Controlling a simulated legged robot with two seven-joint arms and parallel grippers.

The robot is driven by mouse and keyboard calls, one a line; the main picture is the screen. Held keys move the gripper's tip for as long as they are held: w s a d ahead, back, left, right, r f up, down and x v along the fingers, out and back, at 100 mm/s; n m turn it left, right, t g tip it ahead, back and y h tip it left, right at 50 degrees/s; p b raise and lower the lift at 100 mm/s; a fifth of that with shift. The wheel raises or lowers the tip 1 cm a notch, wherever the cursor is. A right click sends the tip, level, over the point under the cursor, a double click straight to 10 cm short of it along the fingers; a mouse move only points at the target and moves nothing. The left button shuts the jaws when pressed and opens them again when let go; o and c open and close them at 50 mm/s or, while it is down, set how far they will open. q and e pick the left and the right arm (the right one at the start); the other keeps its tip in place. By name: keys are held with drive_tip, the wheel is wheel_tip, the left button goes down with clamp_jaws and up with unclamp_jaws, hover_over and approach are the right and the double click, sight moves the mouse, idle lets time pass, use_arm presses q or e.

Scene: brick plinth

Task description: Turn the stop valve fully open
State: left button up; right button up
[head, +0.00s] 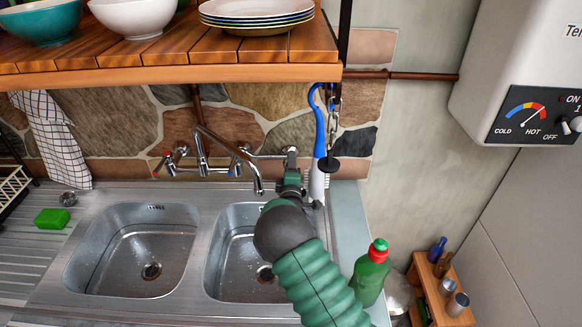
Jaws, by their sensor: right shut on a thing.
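My right arm comes up from the bottom over the right sink basin. Its gripper (291,157) is at the wall, just right of the mixer tap (203,155), at the end of a short metal pipe (265,156). The gripper is shut on the stop valve there. The jaws and wrist hide nearly all of the valve, so I cannot tell how far its handle is turned. My left gripper is not in view.
A blue-handled brush (319,135) and a black plug on a chain (330,164) hang just right of the gripper. A wooden shelf (170,72) with dishes overhangs the tap. A green bottle (371,275) stands right of my forearm. The left basin (125,260) is empty.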

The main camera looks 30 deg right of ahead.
drive_tip(key=m+b, duration=0.1)
drive_tip(key=f+m+b, duration=0.1)
drive_tip(key=m, duration=0.1)
drive_tip(key=shift+a+f, duration=0.1)
drive_tip(key=shift+a, duration=0.1)
drive_tip(key=shift+a+r+m+b, duration=0.1)
drive_tip(key=shift+r+m+b, duration=0.2)
drive_tip(key=shift+m, duration=0.5)
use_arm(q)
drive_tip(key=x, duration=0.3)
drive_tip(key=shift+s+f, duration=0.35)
use_arm(e)
drive_tip(key=o, duration=1.1)
drive_tip(key=shift+o, duration=1)
drive_tip(key=shift+w+a, duration=0.1)
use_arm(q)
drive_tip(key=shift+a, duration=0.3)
use_arm(e)
drive_tip(key=shift+r, duration=0.15)
drive_tip(key=shift+a, duration=0.1)
